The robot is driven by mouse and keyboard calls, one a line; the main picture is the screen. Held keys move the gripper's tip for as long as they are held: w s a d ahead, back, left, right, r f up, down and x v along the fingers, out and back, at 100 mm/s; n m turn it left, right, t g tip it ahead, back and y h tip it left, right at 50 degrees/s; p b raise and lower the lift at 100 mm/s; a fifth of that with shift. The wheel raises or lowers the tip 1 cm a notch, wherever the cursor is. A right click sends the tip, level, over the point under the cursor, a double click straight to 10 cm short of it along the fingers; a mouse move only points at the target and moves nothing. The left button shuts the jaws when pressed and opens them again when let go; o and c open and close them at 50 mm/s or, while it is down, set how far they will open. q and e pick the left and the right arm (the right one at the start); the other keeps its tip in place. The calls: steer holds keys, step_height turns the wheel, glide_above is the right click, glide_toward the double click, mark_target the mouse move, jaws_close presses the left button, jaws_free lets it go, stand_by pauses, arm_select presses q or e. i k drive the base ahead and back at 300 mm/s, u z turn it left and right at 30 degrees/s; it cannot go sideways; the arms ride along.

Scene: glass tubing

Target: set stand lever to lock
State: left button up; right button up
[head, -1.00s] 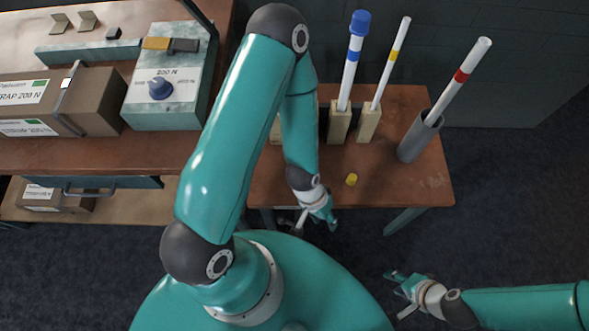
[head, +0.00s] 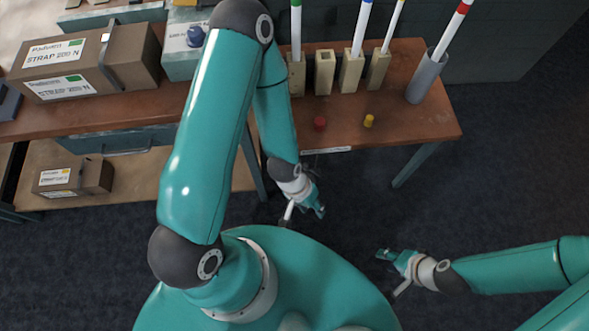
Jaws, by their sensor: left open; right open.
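No stand lever or lock mark can be made out in the head view. The nearest holders are several pale blocks (head: 324,76) and a grey cylinder (head: 426,77) on the small brown table (head: 400,122). My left gripper (head: 306,208) is open and empty, low in front of this table's front edge. My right gripper (head: 389,271) is open and empty over the dark floor, to the right of my base. Neither gripper touches anything. My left arm's upper links hide part of the gap between the two tables.
Banded white tubes, one with a red band (head: 462,12), stand in the holders. One block is empty. A red cap (head: 320,123) and a yellow cap (head: 368,120) lie on the table. A strap box (head: 140,65) and a dial unit (head: 170,65) stand left. Floor at right is clear.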

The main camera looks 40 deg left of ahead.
mark_target(307, 167)
steer(key=k, duration=1.4)
steer(key=u, duration=0.5)
steer(key=i, duration=1)
steer(key=z, duration=0.1)
